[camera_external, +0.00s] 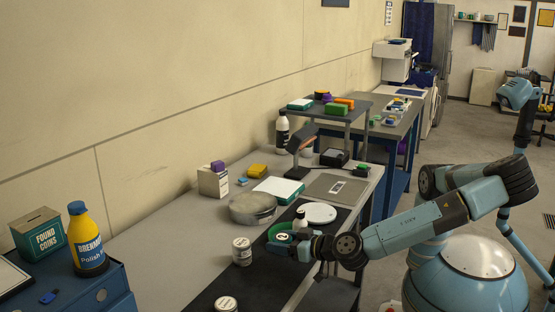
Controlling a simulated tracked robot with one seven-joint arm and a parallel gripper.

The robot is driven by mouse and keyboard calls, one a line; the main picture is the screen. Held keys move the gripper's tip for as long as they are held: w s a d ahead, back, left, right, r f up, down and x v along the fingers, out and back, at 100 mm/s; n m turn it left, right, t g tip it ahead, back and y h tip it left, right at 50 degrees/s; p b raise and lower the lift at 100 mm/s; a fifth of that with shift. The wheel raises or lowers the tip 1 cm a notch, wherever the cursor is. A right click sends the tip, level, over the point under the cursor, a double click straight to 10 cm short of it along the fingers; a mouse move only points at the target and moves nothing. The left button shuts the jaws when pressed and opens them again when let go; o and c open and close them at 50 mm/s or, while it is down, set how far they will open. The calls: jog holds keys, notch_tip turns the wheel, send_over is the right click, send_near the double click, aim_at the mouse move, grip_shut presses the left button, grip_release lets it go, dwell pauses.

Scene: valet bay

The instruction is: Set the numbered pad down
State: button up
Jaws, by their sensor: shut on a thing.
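The numbered pad (275,235) is a round green piece with a white disc bearing what looks like a 2. It is at the near edge of the workbench, over the black mat (243,285). My gripper (297,245) comes in from the right and is shut on the pad's right side. The fingertips are small and partly hidden. I cannot tell whether the pad touches the mat or hangs just above it.
Close around are a small white bottle (300,221), a white round disc (319,213), a round grey tin (253,208) and a white-labelled can (242,252). Another can (226,304) stands at the front. Bare mat shows between the cans.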

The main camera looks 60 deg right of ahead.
aim_at(291, 241)
jog(key=shift+f, duration=3.2)
jog(key=shift+f, duration=0.15)
jog(key=o, duration=0.7)
jog(key=shift+o, duration=0.2)
jog(key=shift+s+r, duration=0.2)
jog(key=shift+s, duration=0.15)
jog(key=v, duration=0.2)
jog(key=shift+s+a+r, duration=0.1)
jog(key=shift+s+r, duration=0.05)
jog(key=shift+s, duration=0.15)
notch_tip(291, 241, up, 6)
jog(key=shift+w+f, duration=0.2)
jog(key=shift+f, duration=0.05)
jog(key=shift+r, duration=0.35)
jog(key=o, duration=0.3)
jog(key=shift+r, duration=0.3)
